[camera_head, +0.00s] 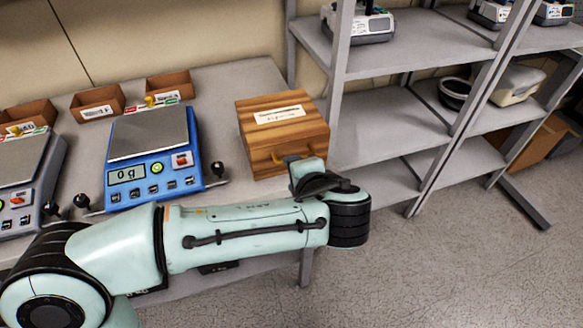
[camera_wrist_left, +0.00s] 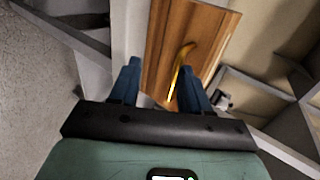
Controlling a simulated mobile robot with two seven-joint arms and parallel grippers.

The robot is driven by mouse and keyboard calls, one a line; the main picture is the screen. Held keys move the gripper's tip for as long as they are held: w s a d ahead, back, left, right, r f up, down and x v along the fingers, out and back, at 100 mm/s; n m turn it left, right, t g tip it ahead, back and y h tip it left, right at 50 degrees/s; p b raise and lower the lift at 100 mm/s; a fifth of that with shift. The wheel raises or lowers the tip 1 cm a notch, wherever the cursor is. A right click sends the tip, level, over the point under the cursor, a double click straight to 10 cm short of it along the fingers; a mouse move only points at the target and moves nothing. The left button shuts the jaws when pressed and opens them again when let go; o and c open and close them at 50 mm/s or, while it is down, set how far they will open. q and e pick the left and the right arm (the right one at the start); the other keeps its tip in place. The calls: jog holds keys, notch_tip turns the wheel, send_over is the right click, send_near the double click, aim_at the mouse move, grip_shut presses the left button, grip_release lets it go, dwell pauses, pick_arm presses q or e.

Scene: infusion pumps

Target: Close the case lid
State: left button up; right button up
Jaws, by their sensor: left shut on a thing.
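The wooden case (camera_head: 284,132) stands at the right end of the table, with a white label on its flat top. Its lid looks down, with no open gap visible from the head camera. A brass handle (camera_head: 292,156) is on its front face. My left gripper (camera_head: 305,170) is at this front face, its fingers mostly hidden in the head view. In the left wrist view the fingers (camera_wrist_left: 158,88) point at the wood panel (camera_wrist_left: 165,42), with the brass handle (camera_wrist_left: 180,68) running down beside the right finger. The gripper is shut on the handle. My right gripper is out of view.
A blue scale (camera_head: 150,150) reading 0 g stands left of the case, with another scale (camera_head: 22,180) at the far left. Small brown boxes (camera_head: 97,102) line the table's back. A grey metal shelf (camera_head: 385,140) stands close to the right. The floor in front is clear.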

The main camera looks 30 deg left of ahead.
pick_arm(q)
jog(key=p+v, duration=0.2)
jog(key=v, duration=0.9)
jog(key=shift+s+d, duration=0.15)
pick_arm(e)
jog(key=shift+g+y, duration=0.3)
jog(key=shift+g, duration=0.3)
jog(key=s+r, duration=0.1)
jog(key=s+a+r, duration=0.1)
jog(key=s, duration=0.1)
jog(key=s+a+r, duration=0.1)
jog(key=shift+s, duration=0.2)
